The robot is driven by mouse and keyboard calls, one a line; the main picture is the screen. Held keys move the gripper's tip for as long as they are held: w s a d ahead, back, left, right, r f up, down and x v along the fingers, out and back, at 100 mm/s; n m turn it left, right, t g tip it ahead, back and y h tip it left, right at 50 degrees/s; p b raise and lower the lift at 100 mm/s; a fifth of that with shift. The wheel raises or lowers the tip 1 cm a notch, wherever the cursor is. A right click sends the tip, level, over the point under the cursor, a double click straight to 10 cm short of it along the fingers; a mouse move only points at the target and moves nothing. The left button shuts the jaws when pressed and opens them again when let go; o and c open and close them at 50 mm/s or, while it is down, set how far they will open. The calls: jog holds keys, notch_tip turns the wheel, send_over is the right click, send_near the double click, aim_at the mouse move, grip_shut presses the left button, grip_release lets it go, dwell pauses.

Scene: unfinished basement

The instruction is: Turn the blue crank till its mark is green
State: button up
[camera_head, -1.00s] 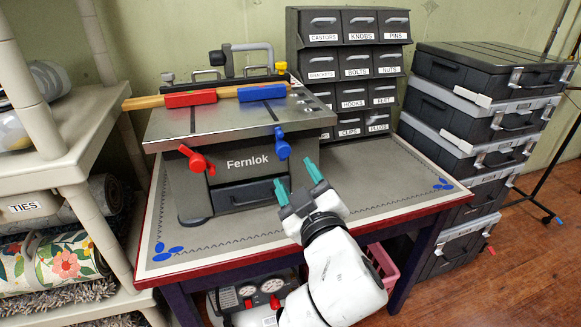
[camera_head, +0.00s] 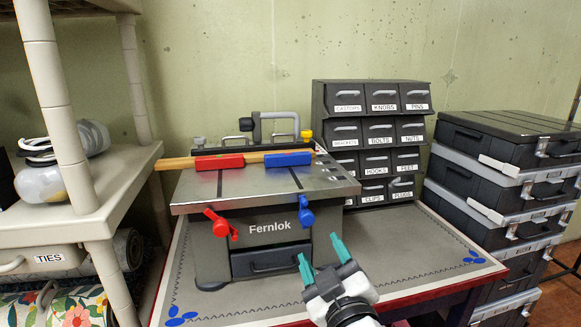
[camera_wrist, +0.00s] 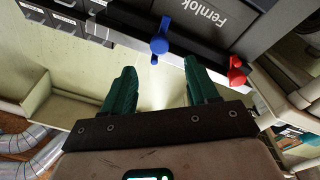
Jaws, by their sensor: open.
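The blue crank (camera_head: 307,217) is on the front of the grey Fernlok bench machine (camera_head: 270,253), right of the name. Its handle is near upright in the head view. It also shows in the wrist view (camera_wrist: 160,45), ahead of the fingertips and between their lines. I cannot make out a green mark on it. A red crank (camera_head: 221,224) sits left of the name, and shows at the right in the wrist view (camera_wrist: 237,70). My gripper (camera_head: 321,254) is open and empty, with teal fingers, below and in front of the blue crank, apart from it.
A red block (camera_head: 219,162) and a blue block (camera_head: 288,159) lie along a wooden strip on the machine top. Labelled drawers (camera_head: 376,130) stand behind right, stacked black cases (camera_head: 500,190) at far right, a beige shelf (camera_head: 85,200) at left. The mat (camera_head: 420,250) right of the machine is clear.

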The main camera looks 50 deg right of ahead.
aim_at(308, 220)
jog(key=shift+r, duration=0.1)
jog(key=w+d+n+p, duration=0.2)
jog(key=n+p, duration=0.4)
jog(key=n, duration=0.2)
jog(key=w+d+n+p, duration=0.2)
jog(key=w+n+p, duration=0.1)
jog(key=n+p, duration=0.4)
jog(key=w+d+n+g+p, duration=0.1)
jog(key=w+d+n+p, duration=0.1)
jog(key=n+p, duration=0.5)
jog(key=shift+w+r+n, duration=0.2)
jog(key=shift+w+n, duration=0.2)
jog(key=shift+n, duration=0.3)
jog(key=shift+w+r+n, duration=0.2)
jog(key=shift+w+n, duration=0.15)
jog(key=shift+n, duration=0.35)
jog(key=c, duration=1)
